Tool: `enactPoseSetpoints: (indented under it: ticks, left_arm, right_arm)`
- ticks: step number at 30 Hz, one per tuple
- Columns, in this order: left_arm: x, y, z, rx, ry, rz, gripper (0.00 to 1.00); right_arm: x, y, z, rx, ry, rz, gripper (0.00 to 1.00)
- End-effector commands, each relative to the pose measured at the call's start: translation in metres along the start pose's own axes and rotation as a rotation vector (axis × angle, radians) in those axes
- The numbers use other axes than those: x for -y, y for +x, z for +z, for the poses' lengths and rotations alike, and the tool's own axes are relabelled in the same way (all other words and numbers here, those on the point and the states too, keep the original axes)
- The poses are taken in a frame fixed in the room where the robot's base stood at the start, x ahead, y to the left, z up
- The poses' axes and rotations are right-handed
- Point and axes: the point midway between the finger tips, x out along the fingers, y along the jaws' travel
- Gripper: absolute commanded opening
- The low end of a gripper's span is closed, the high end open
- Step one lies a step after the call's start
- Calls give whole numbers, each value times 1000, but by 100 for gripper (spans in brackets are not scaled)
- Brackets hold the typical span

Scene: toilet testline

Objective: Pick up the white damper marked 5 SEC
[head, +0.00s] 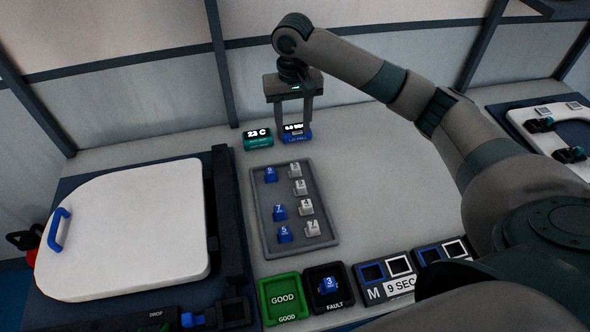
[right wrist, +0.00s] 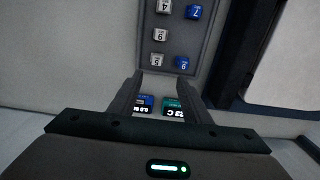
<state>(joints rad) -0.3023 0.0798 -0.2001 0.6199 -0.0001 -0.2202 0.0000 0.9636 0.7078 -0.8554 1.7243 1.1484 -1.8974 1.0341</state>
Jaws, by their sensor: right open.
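The white damper marked 5 (head: 295,170) stands in the far right corner of the grey tray (head: 325,210). In the right wrist view the white damper (right wrist: 157,60) appears upside down in the tray, beside a blue damper (right wrist: 182,62). The SEC wording is too small to read on it. My right gripper (head: 293,124) is open and empty, pointing down beyond the tray's far edge. In the head view its fingers overlap the blue timer display (head: 297,137). The damper lies nearer to the robot than the gripper, apart from it. My left gripper is not in view.
The tray holds several other white and blue dampers. A teal 23 C display (head: 257,139) stands left of the timer. A white toilet seat (head: 120,225) lies left. GOOD (head: 284,299) and FAULT (head: 328,307) bins and a 9 SEC holder (head: 387,270) line the front.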

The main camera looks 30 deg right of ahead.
Motion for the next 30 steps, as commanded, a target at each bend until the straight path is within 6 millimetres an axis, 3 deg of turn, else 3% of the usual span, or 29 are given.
enactPoseSetpoints:
  ticks: [18,24,30]
  left_arm:
    - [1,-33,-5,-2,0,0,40]
    - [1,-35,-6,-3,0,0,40]
    - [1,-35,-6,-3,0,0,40]
  right_arm:
    - [-2,98,0,2,1,3,44]
    - [-1,112,0,0,0,2,44]
    - [-1,113,0,0,0,2,44]
